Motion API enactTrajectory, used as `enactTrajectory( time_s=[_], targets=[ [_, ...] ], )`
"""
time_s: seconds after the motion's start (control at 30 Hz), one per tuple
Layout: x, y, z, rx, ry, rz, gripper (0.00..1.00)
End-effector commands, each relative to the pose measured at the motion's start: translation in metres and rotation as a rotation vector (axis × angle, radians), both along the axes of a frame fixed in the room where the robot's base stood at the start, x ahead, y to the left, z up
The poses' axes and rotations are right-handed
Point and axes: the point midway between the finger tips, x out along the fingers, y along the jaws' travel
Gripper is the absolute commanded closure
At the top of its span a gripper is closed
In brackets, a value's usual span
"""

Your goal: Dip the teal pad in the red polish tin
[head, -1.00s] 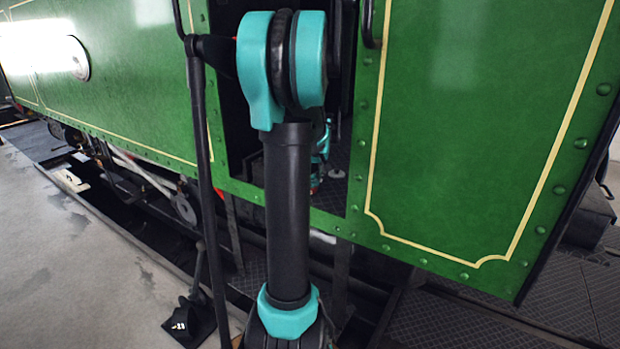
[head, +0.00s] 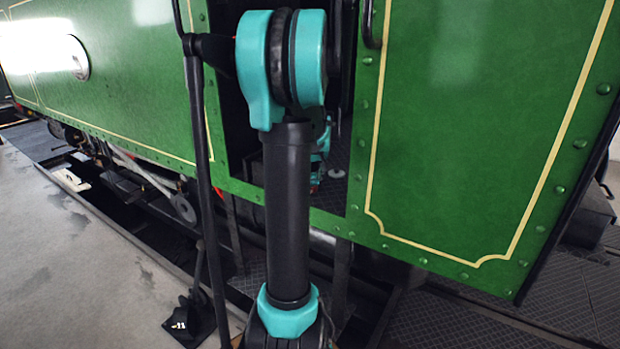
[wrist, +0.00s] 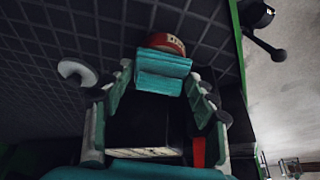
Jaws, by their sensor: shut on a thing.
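In the wrist view my gripper (wrist: 161,84) is shut on the teal pad (wrist: 163,68), a ribbed block held between the fingertips. The red polish tin (wrist: 166,41) shows just beyond the pad, with its lower part hidden by the pad. A pale marking shows on its side. I cannot tell whether the pad touches the tin. In the head view my arm hides most of the doorway. Only a little of my teal gripper end shows inside it, with a small red patch below that I cannot identify.
A white curved piece (wrist: 77,72) lies left of the gripper on the dark gridded floor (wrist: 60,35). A red strip (wrist: 198,152) shows near the right finger. In the head view green tram panels (head: 480,130) flank the narrow doorway, with a black handrail (head: 203,170) at left.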

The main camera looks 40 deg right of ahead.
Motion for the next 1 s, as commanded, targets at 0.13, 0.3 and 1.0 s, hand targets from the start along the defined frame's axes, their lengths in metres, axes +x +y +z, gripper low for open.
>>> enactTrajectory(
  time_s=[0.13, 0.3, 1.0],
  targets=[
    [0.0, 0.0, 0.012, 0.0, -0.001, 0.0, 0.66],
    [0.0, 0.0, 0.024, 0.0, -0.001, 0.0, 0.66],
    [0.0, 0.0, 0.064, 0.0, -0.001, 0.0, 0.66]
  ],
)
